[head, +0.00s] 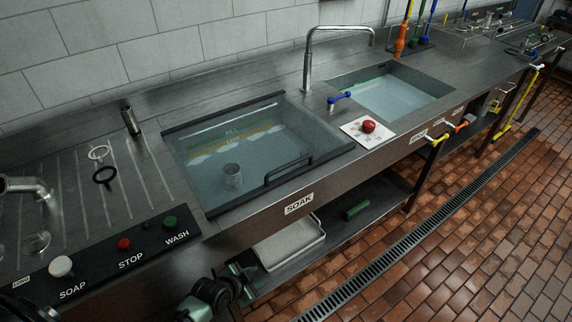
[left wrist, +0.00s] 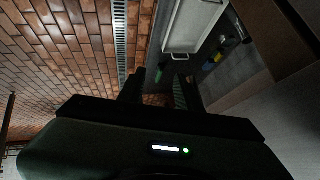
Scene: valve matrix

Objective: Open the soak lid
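The soak lid (head: 262,135) is a clear pane with a dark frame, lying flat and shut over the soak basin in the head view. Its dark bar handle (head: 290,168) runs along the front edge. The SOAK label (head: 299,203) is on the counter front below. Through the pane I see water and a small metal cup (head: 232,176). My left gripper (head: 241,281) is low at the bottom of the head view, below the counter edge and apart from the lid. In the left wrist view its dark fingers (left wrist: 158,88) are spread with nothing seen between them. My right gripper is out of view.
A faucet (head: 310,60) and blue lever (head: 339,99) stand behind and beside the lid. A red knob (head: 368,126) is to its right, near an open basin (head: 392,97). A panel (head: 110,255) with buttons is at left. A white tray (head: 289,243) sits on the lower shelf.

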